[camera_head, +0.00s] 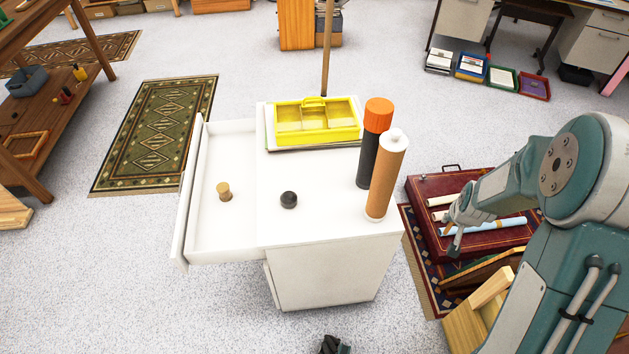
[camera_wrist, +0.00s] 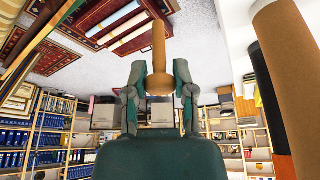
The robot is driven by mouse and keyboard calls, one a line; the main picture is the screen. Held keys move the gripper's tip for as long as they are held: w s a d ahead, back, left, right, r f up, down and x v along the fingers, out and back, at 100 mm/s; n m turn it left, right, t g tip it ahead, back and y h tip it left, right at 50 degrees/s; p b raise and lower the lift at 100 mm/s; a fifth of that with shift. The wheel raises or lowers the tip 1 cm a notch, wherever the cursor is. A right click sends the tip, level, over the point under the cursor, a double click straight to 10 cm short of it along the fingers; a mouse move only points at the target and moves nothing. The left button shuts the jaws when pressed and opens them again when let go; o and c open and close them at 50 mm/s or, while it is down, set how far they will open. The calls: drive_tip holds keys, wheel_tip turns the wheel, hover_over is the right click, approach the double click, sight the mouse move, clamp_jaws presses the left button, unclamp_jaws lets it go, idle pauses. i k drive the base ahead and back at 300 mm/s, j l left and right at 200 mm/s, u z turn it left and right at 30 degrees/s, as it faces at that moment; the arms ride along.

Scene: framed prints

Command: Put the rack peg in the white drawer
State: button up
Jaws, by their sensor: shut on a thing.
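A turned wooden peg (camera_wrist: 159,50), which I take as the rack peg, is between the fingers of my gripper (camera_wrist: 158,82) in the wrist view. The fingers are shut on it near its rounded end, and its shaft points up in that picture. In the head view my gripper (camera_head: 457,222) is at the right, beyond the cabinet's right side; I cannot make out the peg there. The white drawer (camera_head: 222,238) is pulled out to the left of the white cabinet (camera_head: 325,275). A small wooden knob-like piece (camera_head: 224,193) stands inside it.
On the cabinet top are a yellow divided tray (camera_head: 316,139), a black knob (camera_head: 289,200), a black tube with an orange cap (camera_head: 368,160) and a brown tube with a white cap (camera_head: 386,180). The tubes stand on the side near my arm. A red case (camera_head: 425,190) lies right.

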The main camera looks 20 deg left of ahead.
sight(223, 225)
drive_tip(key=u, duration=0.45)
drive_tip(key=j+u, duration=0.1)
drive_tip(key=u, duration=0.8)
drive_tip(key=j+u, duration=0.1)
drive_tip(key=u, duration=0.4)
drive_tip(key=i+u, duration=0.1)
drive_tip(key=u, duration=0.8)
drive_tip(key=i+j+u, duration=0.1)
drive_tip(key=i+u, duration=0.5)
drive_tip(key=i+z, duration=0.4)
drive_tip(key=i+j+z, duration=0.25)
drive_tip(key=i+z, duration=0.4)
drive_tip(key=z, duration=0.2)
drive_tip(key=i+z, duration=0.2)
drive_tip(key=z, duration=0.25)
drive_tip(key=i+j+z, duration=0.2)
drive_tip(key=z, duration=0.25)
drive_tip(key=i+z, duration=0.15)
drive_tip(key=z, duration=0.3)
drive_tip(key=i+j+z, duration=0.1)
drive_tip(key=z, duration=0.4)
drive_tip(key=j, duration=0.1)
